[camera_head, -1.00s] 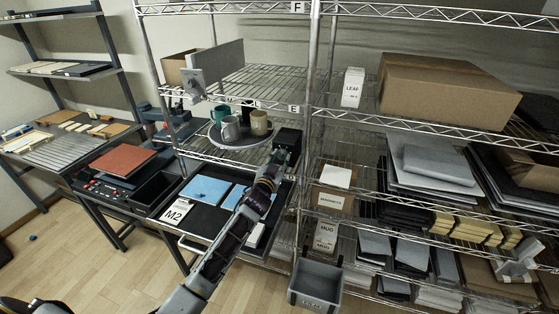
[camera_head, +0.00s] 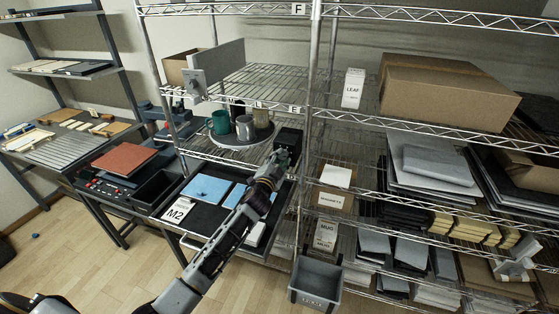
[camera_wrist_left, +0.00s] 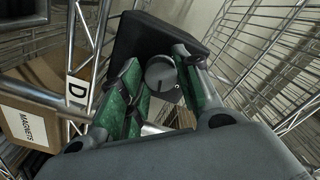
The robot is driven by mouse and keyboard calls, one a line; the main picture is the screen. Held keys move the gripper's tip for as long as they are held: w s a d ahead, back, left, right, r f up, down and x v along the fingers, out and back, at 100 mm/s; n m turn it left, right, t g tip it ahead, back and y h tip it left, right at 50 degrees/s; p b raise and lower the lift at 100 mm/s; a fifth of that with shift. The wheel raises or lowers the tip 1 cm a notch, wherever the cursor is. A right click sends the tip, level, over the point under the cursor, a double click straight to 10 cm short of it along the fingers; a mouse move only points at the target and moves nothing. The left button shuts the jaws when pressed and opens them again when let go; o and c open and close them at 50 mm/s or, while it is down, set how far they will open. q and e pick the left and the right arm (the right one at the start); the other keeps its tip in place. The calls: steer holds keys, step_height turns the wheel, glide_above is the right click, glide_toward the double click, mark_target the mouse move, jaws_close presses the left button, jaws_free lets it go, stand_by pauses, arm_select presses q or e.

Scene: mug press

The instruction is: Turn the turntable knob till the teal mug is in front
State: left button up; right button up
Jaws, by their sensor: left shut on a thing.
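The turntable (camera_head: 236,146) is a round disc on the middle shelf, carrying several mugs. The teal mug (camera_head: 220,123) stands at its left, slightly toward the front. A grey mug (camera_head: 244,129) is at the front and a beige mug (camera_head: 261,117) at the right; a dark mug is partly hidden behind. A black box (camera_head: 289,137) beside the disc bears the knob, hidden in the head view. My left gripper (camera_head: 280,158) reaches the box; the left wrist view shows its green-padded fingers (camera_wrist_left: 158,78) shut on the round grey knob (camera_wrist_left: 160,74). My right gripper is not seen.
A black tray with blue sheets (camera_head: 207,189) lies below the turntable. A shelf post (camera_head: 310,90) stands just right of the black box. The magnets carton (camera_head: 334,200) and a grey bin (camera_head: 316,283) are to the right and below.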

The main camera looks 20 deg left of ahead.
arm_select(q)
steer(key=o, duration=1)
steer(key=shift+o, duration=0.2)
steer(key=s, duration=1.2)
steer(key=shift+a, duration=0.2)
stand_by(0.6)
